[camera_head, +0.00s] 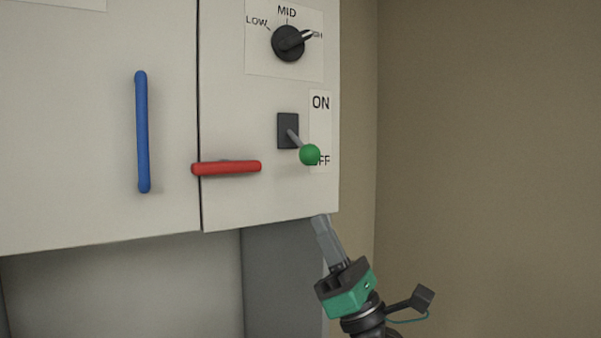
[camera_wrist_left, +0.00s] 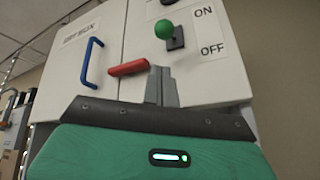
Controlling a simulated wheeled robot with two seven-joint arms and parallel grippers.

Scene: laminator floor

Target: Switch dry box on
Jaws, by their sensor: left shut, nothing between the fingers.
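The dry box (camera_head: 222,210) is a pale wall cabinet with a toggle switch on its right panel. The switch has a dark plate (camera_head: 288,131) and a grey lever ending in a green ball (camera_head: 310,155). The lever slants downward and the ball partly covers the OFF label; the ON label (camera_head: 320,103) is above. The ball also shows in the left wrist view (camera_wrist_left: 164,29). My left gripper (camera_head: 320,222) is shut and empty, below the ball near the cabinet's lower right edge. Its fingers (camera_wrist_left: 161,86) point up toward the panel. My right gripper is not in view.
A red horizontal handle (camera_head: 228,168) sticks out left of the switch and a blue vertical handle (camera_head: 142,132) is on the left door. A black LOW/MID/HIGH knob (camera_head: 288,43) is above the switch. The space right of the cabinet, before the beige wall (camera_head: 480,150), is clear.

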